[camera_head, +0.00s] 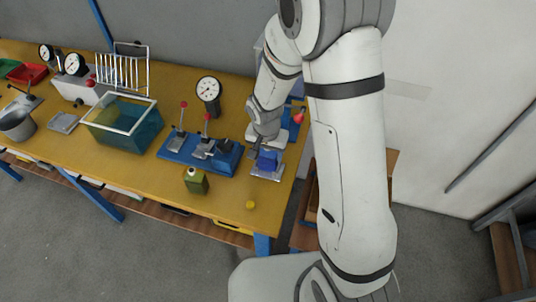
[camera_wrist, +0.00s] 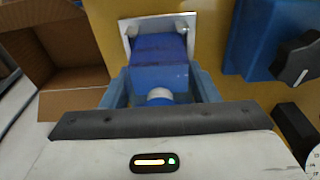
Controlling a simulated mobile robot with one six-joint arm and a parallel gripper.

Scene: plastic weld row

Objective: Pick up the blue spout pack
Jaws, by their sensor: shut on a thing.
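The blue spout pack (camera_wrist: 158,72) lies between the two fingers of my gripper (camera_wrist: 160,95) in the wrist view. Its pale round spout (camera_wrist: 160,96) points toward the wrist. A bright metal plate or stand (camera_wrist: 187,20) shows behind and around the far end of the pack. In the head view the blue pack (camera_head: 268,160) is at the right end of the yellow table, over the pale metal stand (camera_head: 266,175). My gripper (camera_head: 262,146) reaches down to it from above and is shut on it. Whether the pack touches the stand cannot be told.
A blue-based press with levers (camera_head: 200,152) stands left of my gripper. A green bottle (camera_head: 195,181) and a small yellow cap (camera_head: 250,205) are near the front edge. A water tank (camera_head: 125,122) is farther left. An open cardboard box (camera_wrist: 60,60) is beside the table.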

